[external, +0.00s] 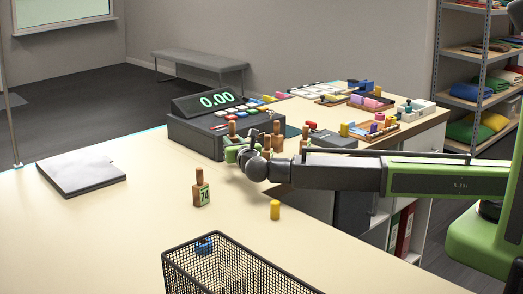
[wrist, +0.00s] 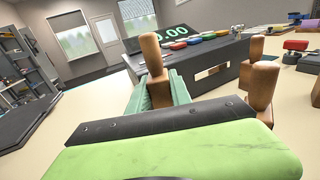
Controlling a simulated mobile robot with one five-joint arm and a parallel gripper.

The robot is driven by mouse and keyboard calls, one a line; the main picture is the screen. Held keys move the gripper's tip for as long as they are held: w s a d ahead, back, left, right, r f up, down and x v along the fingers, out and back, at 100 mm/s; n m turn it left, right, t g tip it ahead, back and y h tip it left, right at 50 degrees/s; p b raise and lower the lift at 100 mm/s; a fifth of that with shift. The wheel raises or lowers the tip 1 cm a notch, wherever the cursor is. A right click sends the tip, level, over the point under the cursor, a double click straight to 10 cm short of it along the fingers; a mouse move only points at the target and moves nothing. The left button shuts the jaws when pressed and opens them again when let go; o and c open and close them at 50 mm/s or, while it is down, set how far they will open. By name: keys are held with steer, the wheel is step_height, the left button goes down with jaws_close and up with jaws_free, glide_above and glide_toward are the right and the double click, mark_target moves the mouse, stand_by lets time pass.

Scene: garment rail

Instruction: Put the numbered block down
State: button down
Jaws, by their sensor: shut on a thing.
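My gripper (external: 238,151) is above the counter in front of the cash register. In the wrist view its jaws (wrist: 150,90) are shut on a wooden-handled block (wrist: 152,57), whose brown handle sticks up between them. The handle (external: 232,129) also shows above the gripper in the external view. The lower part and any number on this block are hidden by the jaws. Another block, with a green face reading 74 (external: 203,194), stands upright on the counter to the left and nearer the camera, apart from my gripper.
A cash register (external: 195,135) reading 0.00 stands behind my gripper. More wooden-handled blocks (wrist: 262,82) stand close by on the right. A yellow peg (external: 275,209), a black wire basket (external: 215,262) and a flat grey pad (external: 80,174) are on the counter. The counter's left middle is clear.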

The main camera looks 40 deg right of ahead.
mark_target(233, 133)
step_height(233, 133, down, 5)
steer(key=b, duration=0.3)
steer(key=shift+r+b, duration=0.15)
steer(key=shift+b, duration=0.25)
steer(key=shift+r, duration=0.25)
steer(key=shift+f, duration=0.2)
steer(key=c, duration=1.2)
jaws_free()
steer(key=shift+o, duration=0.2)
steer(key=shift+r+p, duration=0.25)
steer(key=shift+p, duration=0.05)
steer(key=v, duration=0.5)
steer(key=shift+s, duration=0.3)
steer(key=r+p, duration=0.7)
steer(key=shift+w+r, duration=0.1)
steer(key=shift+w, duration=0.15)
